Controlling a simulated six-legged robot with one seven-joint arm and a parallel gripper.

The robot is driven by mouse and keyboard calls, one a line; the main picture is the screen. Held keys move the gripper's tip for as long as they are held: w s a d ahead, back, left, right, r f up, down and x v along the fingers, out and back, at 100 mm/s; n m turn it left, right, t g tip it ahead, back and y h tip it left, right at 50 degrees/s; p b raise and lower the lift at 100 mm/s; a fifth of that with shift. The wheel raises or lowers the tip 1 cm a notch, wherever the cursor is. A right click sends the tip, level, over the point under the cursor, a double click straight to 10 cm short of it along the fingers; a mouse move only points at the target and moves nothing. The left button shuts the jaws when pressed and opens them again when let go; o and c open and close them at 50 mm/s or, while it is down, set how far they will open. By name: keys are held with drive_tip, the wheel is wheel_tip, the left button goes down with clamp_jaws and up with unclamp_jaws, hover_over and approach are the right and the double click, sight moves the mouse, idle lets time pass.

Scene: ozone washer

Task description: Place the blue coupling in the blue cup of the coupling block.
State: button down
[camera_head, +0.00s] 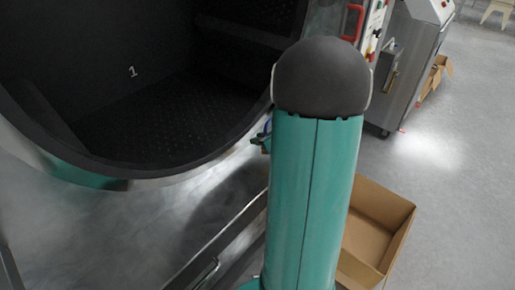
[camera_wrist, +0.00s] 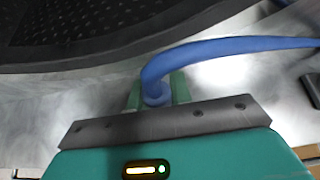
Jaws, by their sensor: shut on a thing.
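In the wrist view my gripper (camera_wrist: 157,91) has its two green fingers shut on the blue coupling (camera_wrist: 156,97), one finger on each side. A blue hose (camera_wrist: 225,48) runs from the coupling towards the right edge of the picture. In the head view a small part of my gripper (camera_head: 262,140) and a bit of blue show left of my arm; my arm hides the rest. I see neither the coupling block nor its blue cup in either view.
The dark drum (camera_head: 135,105) of the washer, marked 1, opens at the upper left, with a pale rim below it. An open cardboard box (camera_head: 376,228) stands on the floor at right. A steel cabinet (camera_head: 402,75) stands behind.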

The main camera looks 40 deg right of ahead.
drive_tip(key=shift+w+a+f, duration=0.1)
drive_tip(key=shift+a+f, duration=0.15)
drive_tip(key=shift+f, duration=0.15)
drive_tip(key=shift+w+a+f, duration=0.1)
drive_tip(key=shift+a+f, duration=0.05)
drive_tip(key=shift+f, duration=1.5)
drive_tip(key=shift+f, duration=0.1)
drive_tip(key=c, duration=1.3)
unclamp_jaws()
drive_tip(key=shift+o, duration=0.2)
